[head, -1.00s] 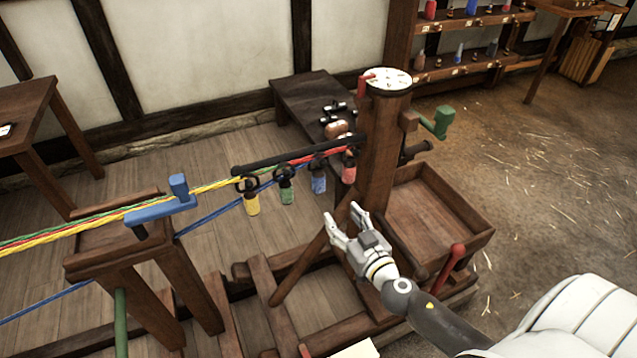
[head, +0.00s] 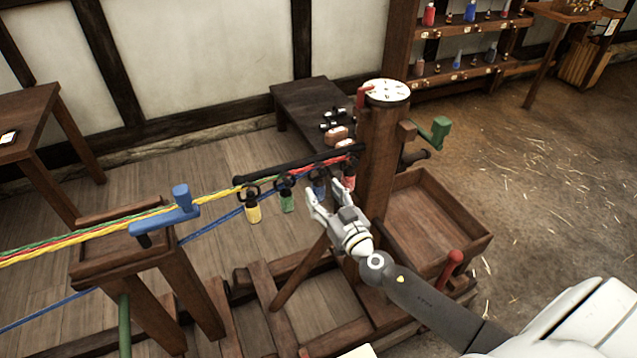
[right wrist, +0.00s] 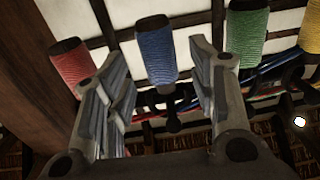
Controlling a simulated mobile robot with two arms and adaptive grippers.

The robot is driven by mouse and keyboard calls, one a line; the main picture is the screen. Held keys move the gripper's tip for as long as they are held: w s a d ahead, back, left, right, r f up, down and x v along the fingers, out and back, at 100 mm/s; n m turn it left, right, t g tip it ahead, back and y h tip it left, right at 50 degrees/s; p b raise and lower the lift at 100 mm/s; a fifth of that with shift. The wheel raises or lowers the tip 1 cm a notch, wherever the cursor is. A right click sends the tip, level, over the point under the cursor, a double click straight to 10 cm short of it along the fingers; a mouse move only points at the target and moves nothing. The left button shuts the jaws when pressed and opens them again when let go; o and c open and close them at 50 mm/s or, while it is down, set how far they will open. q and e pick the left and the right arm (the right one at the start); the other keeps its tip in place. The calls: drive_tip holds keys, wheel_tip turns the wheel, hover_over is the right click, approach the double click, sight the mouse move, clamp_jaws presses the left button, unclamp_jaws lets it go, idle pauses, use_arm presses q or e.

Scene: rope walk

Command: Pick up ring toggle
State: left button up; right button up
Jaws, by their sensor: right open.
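Several wound toggles hang in a row below a dark bar (head: 290,166): yellow (head: 253,210), green (head: 287,200), blue (head: 319,186) and red (head: 348,176). Dark rings show at the tops of some; I cannot tell which one is the ring toggle. My right gripper (head: 324,193) is open and empty, just below the blue and red ones. In the right wrist view, the blue toggle (right wrist: 157,55) shows between the spread fingers, with red (right wrist: 72,62) left and green (right wrist: 247,38) right. The fingers do not visibly grip anything. My left gripper is not in view.
A thick wooden post (head: 378,150) with a dial top stands right of the toggles. A wooden tray box (head: 470,245), a green crank handle (head: 440,129) and a red handle (head: 452,262) are nearby. Coloured ropes (head: 75,235) run left past a blue lever (head: 170,215).

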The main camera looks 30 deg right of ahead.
sight(321, 191)
drive_tip(key=shift+w+p, duration=0.4)
drive_tip(key=shift+w, duration=1.45)
drive_tip(key=c, duration=1.1)
drive_tip(key=shift+c, duration=0.2)
drive_tip(key=shift+r, duration=0.1)
